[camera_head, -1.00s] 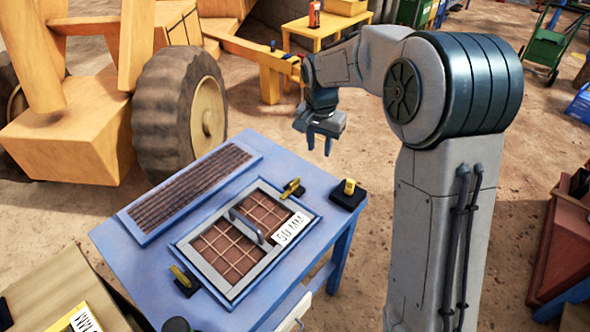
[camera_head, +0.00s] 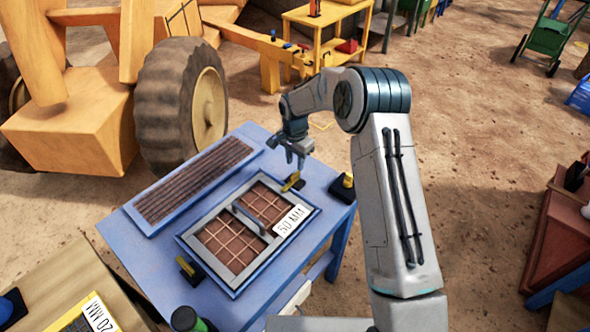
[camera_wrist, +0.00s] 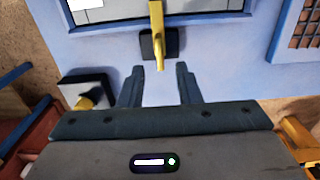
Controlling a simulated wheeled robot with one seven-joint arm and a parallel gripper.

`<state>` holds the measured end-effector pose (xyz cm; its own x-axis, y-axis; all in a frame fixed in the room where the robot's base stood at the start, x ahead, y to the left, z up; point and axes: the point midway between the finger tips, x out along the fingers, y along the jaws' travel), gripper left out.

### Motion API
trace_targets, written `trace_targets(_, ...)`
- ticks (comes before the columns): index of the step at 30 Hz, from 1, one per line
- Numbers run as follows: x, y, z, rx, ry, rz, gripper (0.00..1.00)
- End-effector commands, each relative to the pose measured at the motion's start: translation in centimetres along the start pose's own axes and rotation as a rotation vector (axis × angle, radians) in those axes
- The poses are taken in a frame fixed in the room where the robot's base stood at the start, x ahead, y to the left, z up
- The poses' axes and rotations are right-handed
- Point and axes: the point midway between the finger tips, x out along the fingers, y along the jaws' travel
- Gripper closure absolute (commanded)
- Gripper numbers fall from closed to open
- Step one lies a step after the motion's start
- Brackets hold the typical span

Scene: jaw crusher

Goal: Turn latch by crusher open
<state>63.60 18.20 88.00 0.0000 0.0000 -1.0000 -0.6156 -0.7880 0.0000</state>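A yellow latch (camera_head: 292,181) on a small black base sits at the far edge of the framed grate (camera_head: 262,273) on the blue table. A second yellow latch (camera_head: 186,266) is at the near left side of that frame. My gripper (camera_head: 299,161) is above the table near the far latch, pointing down. In the wrist view my gripper (camera_wrist: 160,75) is open and empty. The far latch's yellow bar (camera_wrist: 157,30) lies ahead, with its tip just in front of the gap between the fingers. I cannot tell whether they touch.
A black block with a yellow top (camera_head: 343,187) stands at the table's right corner, and also shows left in the wrist view (camera_wrist: 88,92). A ribbed panel (camera_head: 190,187) lies left of the frame. A big yellow wheeled machine (camera_head: 70,125) stands behind the table.

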Motion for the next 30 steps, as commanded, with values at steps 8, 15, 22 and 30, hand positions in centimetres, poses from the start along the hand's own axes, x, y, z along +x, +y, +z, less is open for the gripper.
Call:
trace_targets(8,4.3,0.0,0.0,0.0,-0.001,0.002,0.69)
trace_targets(15,5.6,0.0,0.0,-0.001,-0.001,0.0,0.69)
trace_targets(22,5.7,0.0,0.0,-0.001,0.0,0.0,0.69)
trace_targets(30,5.6,0.0,0.0,-0.001,0.0,0.0,1.0)
